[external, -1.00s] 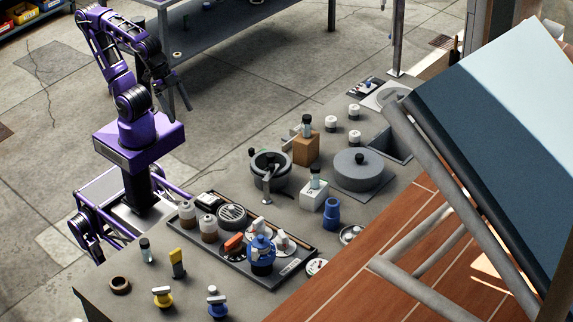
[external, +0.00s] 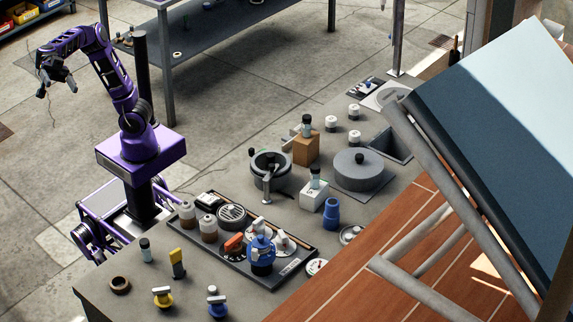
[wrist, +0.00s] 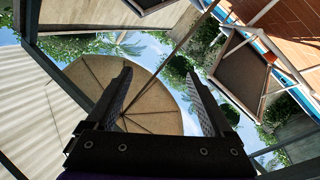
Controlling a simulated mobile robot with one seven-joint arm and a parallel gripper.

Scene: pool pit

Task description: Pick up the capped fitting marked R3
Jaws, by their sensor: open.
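No R3 mark is readable, so I cannot tell which piece is the one named. Small dark-capped pieces stand upright on a tan block (external: 306,150), on a white block (external: 312,197), and at the bench's left end, where one capped piece (external: 145,250) stands alone. Several small white pieces, one of them a white cylinder (external: 354,138), stand at the far end. My gripper (external: 55,88) is far left of the bench, over the floor. In the wrist view my gripper (wrist: 160,85) is open with nothing between its fingers.
The grey bench (external: 225,288) holds a dark tray (external: 283,278) with jars and a blue valve, a grey pot (external: 270,172), a round grey lid (external: 358,172) and a blue fitting (external: 332,213). A large tilted panel (external: 490,130) overhangs the right side.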

